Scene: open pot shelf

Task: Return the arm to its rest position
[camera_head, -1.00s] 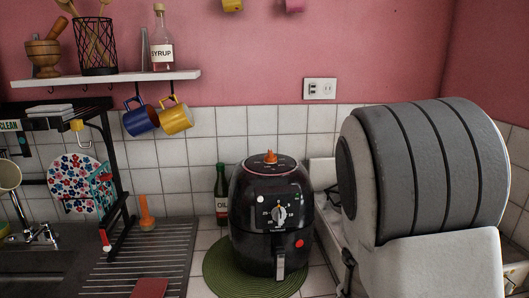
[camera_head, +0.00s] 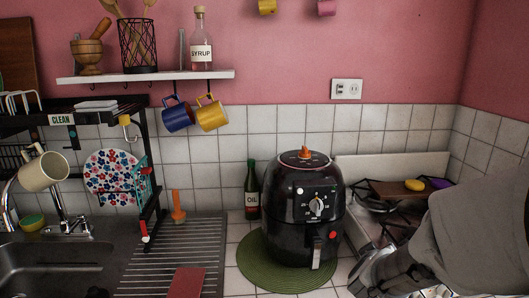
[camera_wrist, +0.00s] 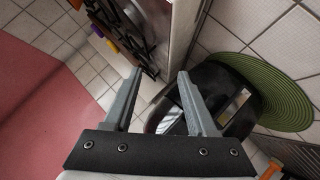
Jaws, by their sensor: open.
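My gripper (camera_wrist: 159,73) is open in the wrist view, with nothing between its two grey fingers. Beyond the fingers lie white tiles and the black air fryer (camera_wrist: 215,85), which looks apart from them, though the exact gap is hard to tell. In the head view my arm reaches in at the lower right, to the right of the air fryer (camera_head: 298,215). I cannot make out my fingertips clearly there. The air fryer stands upright on a round green mat (camera_head: 255,275).
An oil bottle (camera_head: 252,190) stands behind the air fryer. The stove (camera_head: 360,222) is at right, by a brown board (camera_head: 395,188). A shelf (camera_head: 150,76) holds a syrup bottle (camera_head: 202,40), with a blue mug (camera_head: 178,117) and yellow mug (camera_head: 212,115) hanging below. The sink (camera_head: 60,268) is at left.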

